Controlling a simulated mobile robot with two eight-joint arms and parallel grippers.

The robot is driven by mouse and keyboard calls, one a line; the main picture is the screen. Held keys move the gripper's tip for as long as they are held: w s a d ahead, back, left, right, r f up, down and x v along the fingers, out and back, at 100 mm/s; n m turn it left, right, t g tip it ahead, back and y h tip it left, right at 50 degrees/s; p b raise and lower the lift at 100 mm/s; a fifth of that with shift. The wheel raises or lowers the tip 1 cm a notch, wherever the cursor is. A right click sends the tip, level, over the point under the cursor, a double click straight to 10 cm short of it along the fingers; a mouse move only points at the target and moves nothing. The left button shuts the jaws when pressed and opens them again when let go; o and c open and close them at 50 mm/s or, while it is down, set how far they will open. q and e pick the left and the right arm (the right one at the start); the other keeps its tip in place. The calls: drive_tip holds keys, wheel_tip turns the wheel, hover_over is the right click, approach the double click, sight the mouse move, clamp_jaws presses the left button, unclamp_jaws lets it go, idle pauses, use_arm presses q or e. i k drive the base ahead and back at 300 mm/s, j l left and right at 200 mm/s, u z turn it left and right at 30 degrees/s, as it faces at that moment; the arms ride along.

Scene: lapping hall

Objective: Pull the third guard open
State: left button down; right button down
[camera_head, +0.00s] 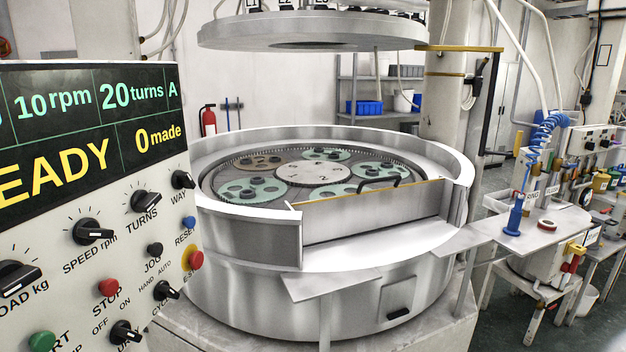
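A round grey lapping machine (240,290) stands in the middle, its front wall cut away in a wide gap. A straight grey guard panel (365,215) with a yellow top edge stands upright across this gap. A black bar handle (381,184) shows at its top edge. Behind it lies the plate with several green carriers (252,190) and a pale centre disc (316,172). A yellow bar with a black upright (490,105) stands at the right behind the machine. I cannot tell which guard is the third. Neither of my grippers is in view.
A control panel (70,265) with knobs and buttons fills the left; its display reads 20 turns and 0 made. A round upper plate (315,32) hangs above the machine. A side table (520,238) with a blue tool (515,218) stands right. Grey floor shows beyond.

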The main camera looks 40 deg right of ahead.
sight(333, 218)
drive_tip(key=z, duration=1.65)
